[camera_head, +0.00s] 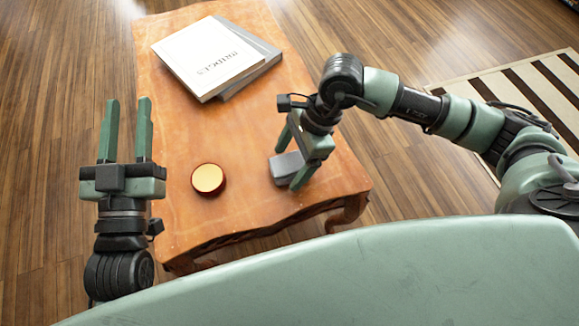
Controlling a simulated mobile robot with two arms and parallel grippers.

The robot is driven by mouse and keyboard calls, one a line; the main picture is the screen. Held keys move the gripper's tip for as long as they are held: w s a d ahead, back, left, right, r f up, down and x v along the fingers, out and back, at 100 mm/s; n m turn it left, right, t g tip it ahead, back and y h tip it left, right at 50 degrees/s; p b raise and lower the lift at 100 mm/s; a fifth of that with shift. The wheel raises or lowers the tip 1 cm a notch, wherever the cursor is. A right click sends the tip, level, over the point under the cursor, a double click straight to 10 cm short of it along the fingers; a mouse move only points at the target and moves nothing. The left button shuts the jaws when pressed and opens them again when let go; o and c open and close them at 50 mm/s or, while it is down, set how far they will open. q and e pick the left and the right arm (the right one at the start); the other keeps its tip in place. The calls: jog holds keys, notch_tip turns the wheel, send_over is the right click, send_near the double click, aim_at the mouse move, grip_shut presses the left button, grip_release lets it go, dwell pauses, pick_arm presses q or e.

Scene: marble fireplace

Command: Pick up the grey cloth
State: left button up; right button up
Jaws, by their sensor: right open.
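The grey cloth (284,168) shows as a small folded grey block on the wooden table, near its right front corner. My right gripper (288,169) is open and points down at the cloth. One finger shows behind the cloth and the other in front of its right side, partly hiding it. I cannot tell whether the fingers touch it. My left gripper (126,101) is open and empty, its two green fingers pointing forward beside the table's left edge.
The wooden table (245,205) also holds a white book (208,58) on top of a grey book (262,72) at the back. A round gold-topped container (208,179) stands left of the cloth. A striped rug (545,95) lies on the floor at right. The table's middle is clear.

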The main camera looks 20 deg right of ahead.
aim_at(289, 162)
pick_arm(q)
jog(key=shift+s+r, duration=0.15)
jog(key=shift+r, duration=0.25)
pick_arm(e)
jog(key=shift+a+f, duration=0.15)
jog(key=shift+f, duration=0.1)
jog(key=shift+c, duration=0.3)
jog(key=c, duration=1.4)
